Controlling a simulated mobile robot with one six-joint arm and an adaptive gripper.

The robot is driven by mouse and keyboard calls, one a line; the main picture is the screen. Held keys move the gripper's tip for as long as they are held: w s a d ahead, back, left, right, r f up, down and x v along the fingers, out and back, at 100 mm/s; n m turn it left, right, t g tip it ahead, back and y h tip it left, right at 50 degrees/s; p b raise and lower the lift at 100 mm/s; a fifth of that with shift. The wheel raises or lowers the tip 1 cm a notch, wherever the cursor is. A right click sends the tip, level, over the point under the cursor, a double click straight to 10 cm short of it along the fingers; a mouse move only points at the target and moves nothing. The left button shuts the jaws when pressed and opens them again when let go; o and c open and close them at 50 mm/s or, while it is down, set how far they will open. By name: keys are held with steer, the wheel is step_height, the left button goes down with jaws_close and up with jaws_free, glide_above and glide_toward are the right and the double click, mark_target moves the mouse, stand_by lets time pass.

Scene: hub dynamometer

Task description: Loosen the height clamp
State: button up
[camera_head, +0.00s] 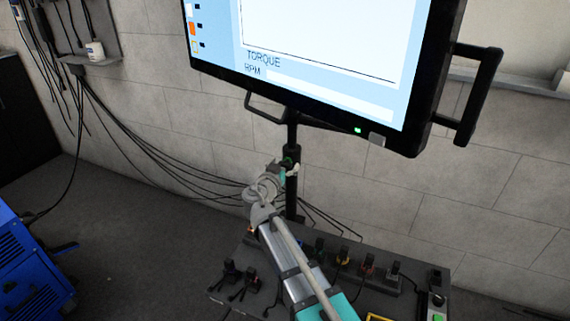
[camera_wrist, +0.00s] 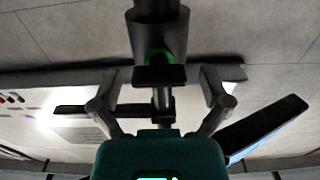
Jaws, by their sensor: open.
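The height clamp (camera_wrist: 160,74) shows in the wrist view as a black block beside a green ring on the dark stand post (camera_wrist: 157,30). In the head view the post (camera_head: 292,192) stands below the monitor, and the clamp area is partly hidden by my arm. My gripper (camera_wrist: 160,78) is open, with one finger on each side of the clamp and a visible gap to each. No contact is seen. In the head view my gripper (camera_head: 290,169) is at the post, small and partly hidden by my wrist.
The large monitor (camera_head: 320,45) hangs above the clamp, with a side handle (camera_head: 478,95). A dark bench (camera_head: 405,300) with several plugs and cables lies below my arm. Loose cables (camera_head: 165,150) run along the wall at left. A blue machine (camera_head: 30,270) stands at lower left.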

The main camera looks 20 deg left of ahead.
steer(key=c, duration=1.2)
steer(key=shift+o, duration=0.2)
steer(key=shift+n, duration=0.3)
steer(key=n, duration=0.4)
steer(key=shift+w+a, duration=0.1)
steer(key=n, duration=0.4)
steer(key=shift+n, duration=0.3)
steer(key=n, duration=0.4)
steer(key=shift+a+f+n, duration=0.1)
steer(key=shift+n, duration=0.2)
steer(key=shift+f+n, duration=0.1)
steer(key=shift+n, duration=2.2)
